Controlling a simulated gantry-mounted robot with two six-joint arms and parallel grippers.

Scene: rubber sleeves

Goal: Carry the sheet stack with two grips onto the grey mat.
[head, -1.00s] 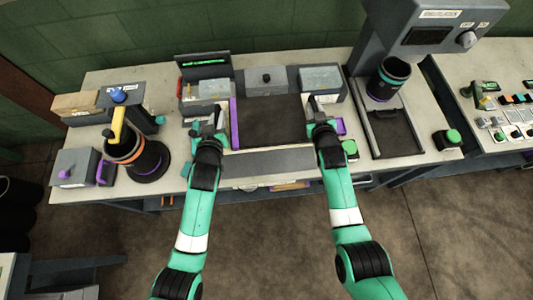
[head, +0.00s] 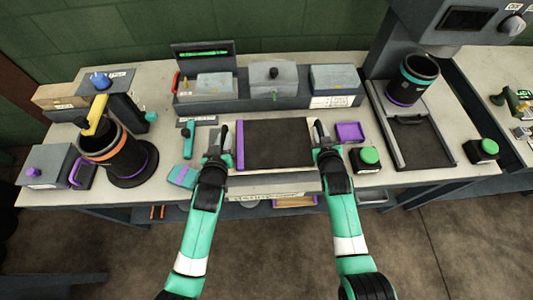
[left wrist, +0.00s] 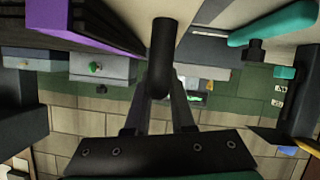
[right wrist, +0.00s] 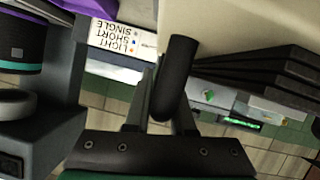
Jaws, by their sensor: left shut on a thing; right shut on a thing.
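The dark sheet stack (head: 278,145) lies level over the middle of the bench, with a purple strip (head: 240,148) along its left side. Its layered edges show at upper left in the left wrist view (left wrist: 105,22) and at right in the right wrist view (right wrist: 265,80). My left gripper (head: 221,138) is shut at the stack's left side. My right gripper (head: 320,135) is shut at its right side. The fingers hide the contact points. I cannot clearly pick out the grey mat; a pale grey strip (head: 270,188) shows in front of the stack.
A grey box unit (head: 265,101) stands close behind the stack. A purple tray (head: 350,132) and green button (head: 370,156) are beside my right gripper. A teal-purple block (head: 183,176) lies beside my left. Black ringed cylinders stand at left (head: 108,145) and right (head: 412,80).

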